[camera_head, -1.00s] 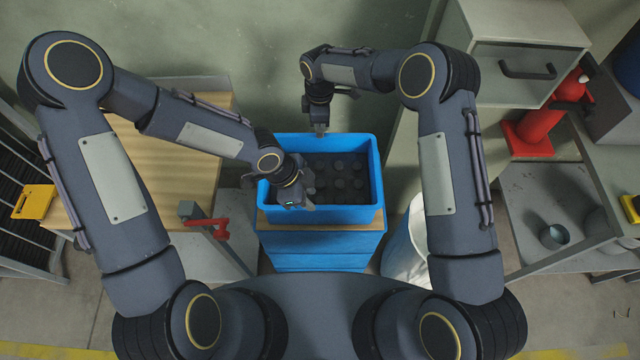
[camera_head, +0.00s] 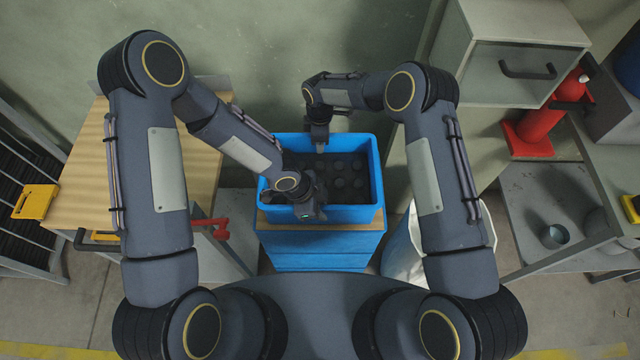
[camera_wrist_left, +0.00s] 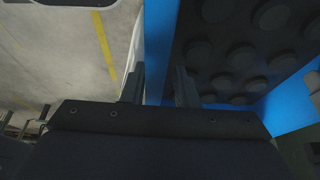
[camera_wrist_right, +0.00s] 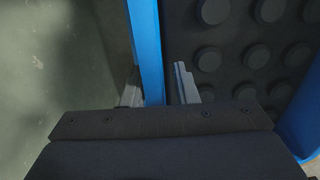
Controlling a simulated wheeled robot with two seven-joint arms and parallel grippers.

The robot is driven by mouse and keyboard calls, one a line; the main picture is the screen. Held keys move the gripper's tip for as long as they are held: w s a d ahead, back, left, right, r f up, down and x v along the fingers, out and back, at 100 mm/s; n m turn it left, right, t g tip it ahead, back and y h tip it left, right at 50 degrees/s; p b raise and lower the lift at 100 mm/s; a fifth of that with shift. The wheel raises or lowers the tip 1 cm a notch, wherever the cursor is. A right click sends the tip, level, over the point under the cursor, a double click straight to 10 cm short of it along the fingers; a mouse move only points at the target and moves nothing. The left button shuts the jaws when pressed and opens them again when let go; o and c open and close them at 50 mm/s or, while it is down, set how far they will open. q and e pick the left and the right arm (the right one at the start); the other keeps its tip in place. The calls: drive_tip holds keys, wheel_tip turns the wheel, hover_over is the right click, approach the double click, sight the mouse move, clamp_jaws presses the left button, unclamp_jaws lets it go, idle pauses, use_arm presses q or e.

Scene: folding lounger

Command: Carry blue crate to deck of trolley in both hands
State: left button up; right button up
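The blue crate (camera_head: 350,214) stands upright on a wood-topped blue stand (camera_head: 320,248) in front of me, with dark round-topped contents inside. My left gripper (camera_head: 308,212) is at the crate's near wall. In the left wrist view its fingers are apart, one on each side of the blue wall (camera_wrist_left: 156,60). My right gripper (camera_head: 319,142) is at the far wall. In the right wrist view its fingers are also apart and straddle the wall (camera_wrist_right: 147,50), with a gap on the inner side. I cannot tell for sure which thing is the trolley.
A wood-topped table (camera_head: 85,190) stands left, with a red clamp-like part (camera_head: 212,226) near its edge. A white bag-lined bin (camera_head: 400,250) is right of the stand.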

use_arm(q)
clamp_jaws()
use_arm(e)
clamp_jaws()
use_arm(q)
drive_tip(key=shift+r, duration=0.1)
use_arm(e)
drive_tip(key=shift+r, duration=0.15)
idle(0.7)
